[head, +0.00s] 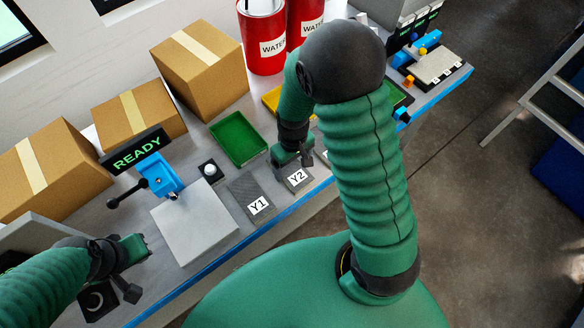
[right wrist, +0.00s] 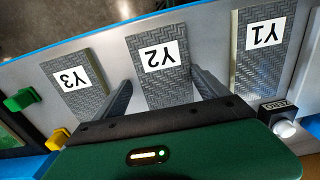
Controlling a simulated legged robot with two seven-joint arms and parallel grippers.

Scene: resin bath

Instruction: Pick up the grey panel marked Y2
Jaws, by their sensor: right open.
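The grey panel marked Y2 (head: 293,180) lies flat on the bench, partly hidden by my right gripper in the head view. It also shows in the right wrist view (right wrist: 160,85), with its label at the far end. My right gripper (head: 304,160) is above the panel, and in the right wrist view its two fingers (right wrist: 160,88) stand apart on either side of Y2. It holds nothing. My left gripper (head: 132,270) is at the lower left, away from the panel; its jaw state is unclear.
Panel Y1 (head: 252,199) lies left of Y2; panel Y3 (right wrist: 78,82) lies on its other side. A green tray (head: 239,138), a white button (head: 209,170) and a blue fixture (head: 157,174) stand nearby. Cardboard boxes (head: 200,70) and red water containers (head: 262,35) line the back.

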